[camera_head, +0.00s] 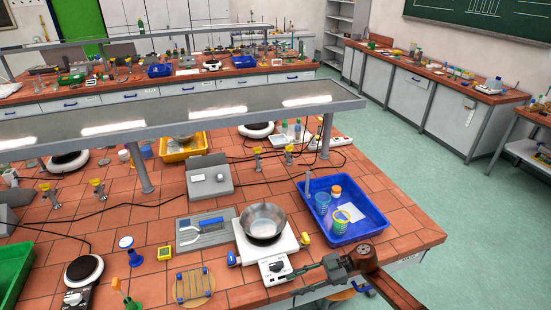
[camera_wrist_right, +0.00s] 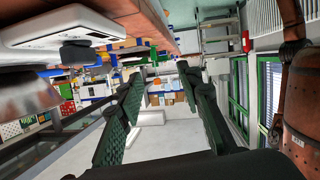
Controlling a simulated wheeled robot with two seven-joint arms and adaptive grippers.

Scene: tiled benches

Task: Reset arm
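My right gripper (camera_head: 290,283) is at the front edge of the near tiled bench (camera_head: 225,285), just in front of a white bench device (camera_head: 283,247). Its arm comes in from the lower right and the fingers point left. In the right wrist view the two green-padded fingers of the right gripper (camera_wrist_right: 162,85) stand wide apart with nothing between them. A metal bowl (camera_head: 263,222) sits on top of the white device; it looks upright. My left gripper is in neither view.
A blue tray (camera_head: 377,228) with cups and a bottle stands right of the device. A grey tray with a blue-handled tool (camera_head: 212,223) lies left of it. A grey shelf (camera_head: 215,112) spans the bench. Open floor (camera_head: 470,230) lies right.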

